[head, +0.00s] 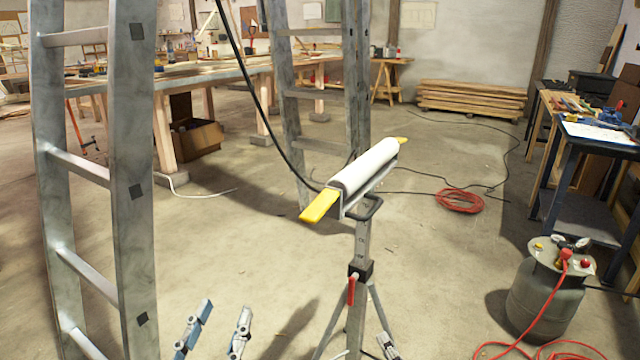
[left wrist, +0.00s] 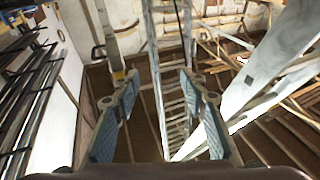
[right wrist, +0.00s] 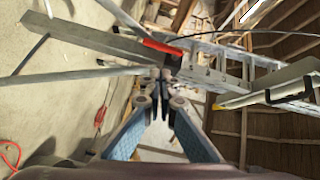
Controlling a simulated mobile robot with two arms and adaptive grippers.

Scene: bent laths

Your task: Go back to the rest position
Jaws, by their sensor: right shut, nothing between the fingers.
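My left gripper (head: 222,318) shows at the bottom of the head view, its two fingers apart with nothing between them. In the left wrist view the left gripper (left wrist: 158,85) also shows open and empty. My right gripper (head: 387,345) is low in the head view, right of the roller stand's leg. In the right wrist view the right gripper (right wrist: 164,78) has its fingertips together, with nothing held. A roller stand (head: 361,245) stands in front of me.
A ladder (head: 132,190) stands close on the left, another ladder leg (head: 355,95) behind the roller. A gas cylinder (head: 545,292) with a red hose stands at right, near a blue-framed bench (head: 560,165). A coiled red cable (head: 459,201) lies on the floor. Floor is open around the stand.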

